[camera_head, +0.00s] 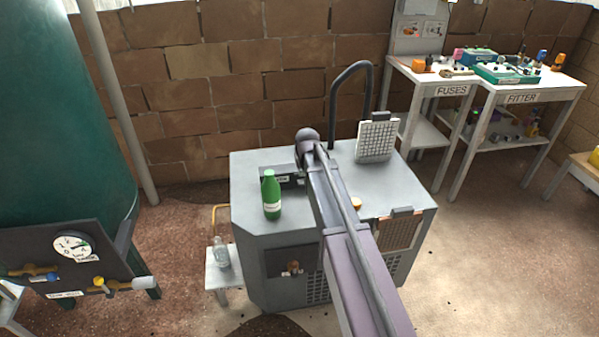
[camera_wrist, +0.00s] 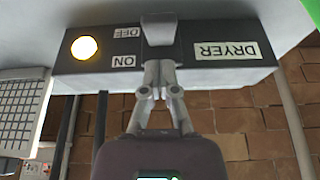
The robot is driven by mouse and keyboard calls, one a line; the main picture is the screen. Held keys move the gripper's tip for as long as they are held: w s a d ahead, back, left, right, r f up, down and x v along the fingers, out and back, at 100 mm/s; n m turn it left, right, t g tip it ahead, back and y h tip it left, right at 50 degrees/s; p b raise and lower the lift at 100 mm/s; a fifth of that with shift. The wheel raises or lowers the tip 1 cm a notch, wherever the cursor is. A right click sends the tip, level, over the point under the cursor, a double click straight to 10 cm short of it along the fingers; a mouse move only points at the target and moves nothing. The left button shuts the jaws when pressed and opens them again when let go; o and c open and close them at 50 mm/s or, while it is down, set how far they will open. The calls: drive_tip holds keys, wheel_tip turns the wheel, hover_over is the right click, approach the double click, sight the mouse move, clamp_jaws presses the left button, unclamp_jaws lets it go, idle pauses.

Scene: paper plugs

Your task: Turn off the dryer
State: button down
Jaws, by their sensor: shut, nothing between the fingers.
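The dryer control box (camera_wrist: 195,62) fills the top of the wrist view, its lettering upside down. It bears a DRYER label (camera_wrist: 226,50), OFF and ON labels, and a glowing yellow lamp (camera_wrist: 84,47). A grey switch lever (camera_wrist: 158,28) shows level with the OFF label. My gripper (camera_wrist: 159,68) is shut and empty, its fingertips just below the lever in the picture, beside the ON label. I cannot tell whether they touch the lever. In the head view the dark box (camera_head: 280,176) sits on the grey cabinet (camera_head: 252,220), partly hidden by my arm.
A green bottle (camera_head: 271,196) stands on the cabinet close by the box. A white gridded panel (camera_head: 377,140) and a dark curved pipe (camera_head: 334,100) rise behind. A brick wall (camera_head: 235,75) is at the back. A clear bottle (camera_head: 221,252) stands on a low stool.

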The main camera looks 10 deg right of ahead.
sight(302, 183)
drive_tip(key=shift+s+f+b, duration=0.2)
drive_tip(key=shift+f+b, duration=0.1)
drive_tip(key=shift+f, duration=0.15)
drive_tip(key=shift+s+f+b, duration=0.2)
drive_tip(key=shift+f+b, duration=0.1)
drive_tip(key=shift+f, duration=0.15)
drive_tip(key=shift+a, duration=0.5)
drive_tip(key=shift+d, duration=0.35)
drive_tip(key=shift+s+a+f+b, duration=0.1)
drive_tip(key=shift+s+f+b, duration=0.05)
drive_tip(key=shift+b, duration=0.15)
